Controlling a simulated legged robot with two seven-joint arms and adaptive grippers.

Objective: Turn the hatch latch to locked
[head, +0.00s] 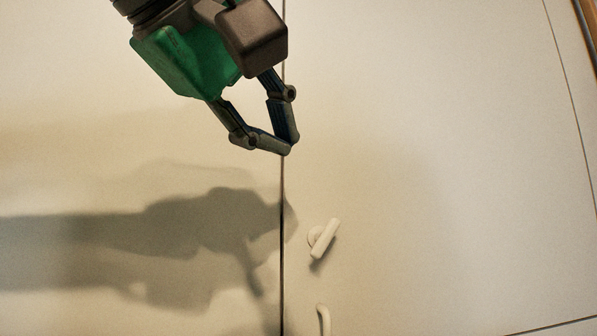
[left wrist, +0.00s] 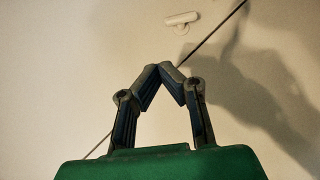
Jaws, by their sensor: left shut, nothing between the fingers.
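The hatch latch (head: 325,239) is a small white bar handle on a round base, set on the pale panel just right of the vertical seam. In the head view its bar is tilted, with the top end leaning right. It also shows near the top of the left wrist view (left wrist: 182,18). My left gripper (head: 286,149) is shut and empty, above and a little left of the latch and apart from it. It also shows shut in the left wrist view (left wrist: 166,67). My right gripper is not in view.
A white curved handle (head: 323,318) is below the latch at the bottom edge of the head view. A dark vertical seam (head: 282,215) divides the pale panels. My arm's shadow falls on the left panel. The right panel (head: 450,150) is clear around the latch.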

